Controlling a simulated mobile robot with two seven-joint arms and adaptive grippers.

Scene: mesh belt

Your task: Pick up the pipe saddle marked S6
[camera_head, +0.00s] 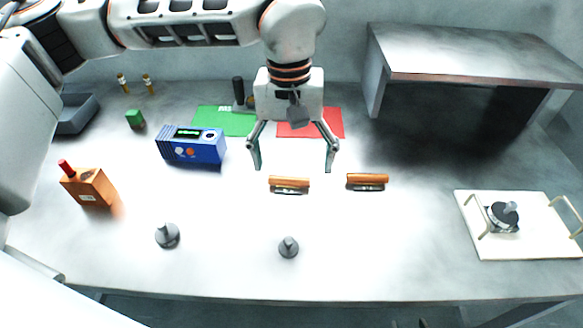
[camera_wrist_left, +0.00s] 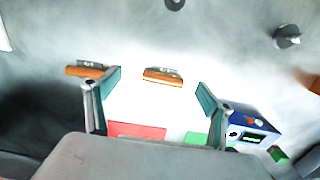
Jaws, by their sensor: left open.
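Two orange-topped pieces with metal undersides, likely the pipe saddles, lie on the pale table. One saddle (camera_head: 289,185) is near the middle and the other saddle (camera_head: 367,181) is to its right. Their markings are too small to read, so I cannot tell which is S6. My left gripper (camera_head: 293,166) is open and empty, fingers pointing down, just behind and above the middle saddle. In the left wrist view, the middle saddle (camera_wrist_left: 164,77) appears between the open fingers (camera_wrist_left: 159,88), and the other saddle (camera_wrist_left: 87,71) is beside the left finger. My right gripper is not in view.
A red mat (camera_head: 330,121) and a green mat (camera_head: 212,121) lie behind. A blue device (camera_head: 207,148) and an orange box (camera_head: 88,187) stand left. Grey knobbed pieces (camera_head: 167,236) (camera_head: 288,247) are in front. A raised shelf (camera_head: 470,55) and a white tray (camera_head: 530,245) are right.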

